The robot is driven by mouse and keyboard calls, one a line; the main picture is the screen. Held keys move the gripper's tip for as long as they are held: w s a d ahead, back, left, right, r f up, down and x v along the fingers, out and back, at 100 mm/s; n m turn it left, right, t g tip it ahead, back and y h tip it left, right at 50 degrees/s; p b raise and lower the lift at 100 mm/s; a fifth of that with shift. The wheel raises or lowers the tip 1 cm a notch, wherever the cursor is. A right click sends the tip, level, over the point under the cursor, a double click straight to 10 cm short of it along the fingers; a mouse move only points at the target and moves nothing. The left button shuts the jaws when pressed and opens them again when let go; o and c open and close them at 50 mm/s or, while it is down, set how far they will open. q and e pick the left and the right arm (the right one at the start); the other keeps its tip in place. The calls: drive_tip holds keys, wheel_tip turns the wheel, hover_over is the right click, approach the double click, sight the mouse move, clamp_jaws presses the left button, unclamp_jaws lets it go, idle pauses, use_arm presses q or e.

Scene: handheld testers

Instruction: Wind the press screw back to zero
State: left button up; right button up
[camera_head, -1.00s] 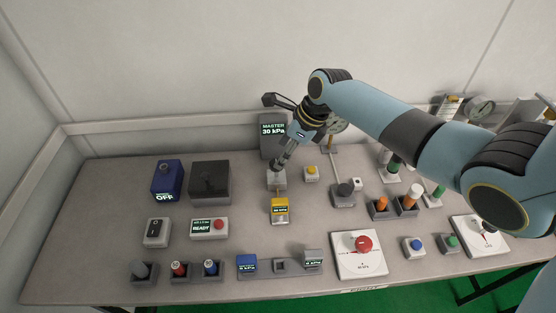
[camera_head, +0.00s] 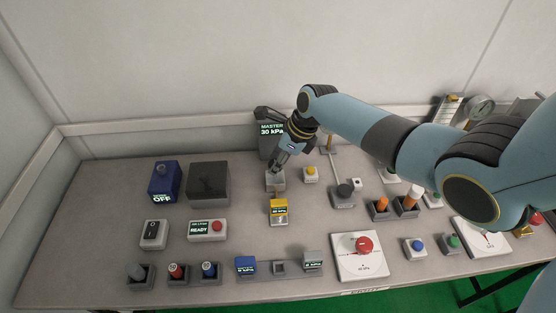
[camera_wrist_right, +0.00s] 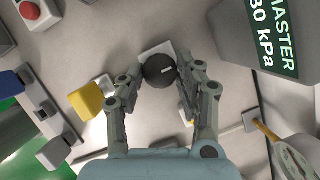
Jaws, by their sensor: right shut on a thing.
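The press screw shows in the right wrist view as a dark round knob (camera_wrist_right: 159,71) with a pale line on its top, on a light grey block (camera_wrist_right: 155,49). In the head view the block (camera_head: 275,183) stands at the back middle of the table, and the knob is mostly hidden by the gripper. My right gripper (camera_head: 277,166) is over the block, and its fingers are shut on the knob from both sides. The master display (camera_head: 271,130) behind it reads 30 kPa. My left gripper is not in view.
A yellow tester (camera_head: 279,211) stands just in front of the block. A yellow button box (camera_head: 311,174) and a dark-knobbed block (camera_head: 343,194) are to the right. A dark grey box (camera_head: 209,182) is at left. Bare table lies between.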

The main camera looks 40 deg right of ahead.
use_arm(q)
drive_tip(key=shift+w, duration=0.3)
use_arm(e)
drive_tip(key=shift+c, duration=0.4)
drive_tip(key=shift+n, duration=0.4)
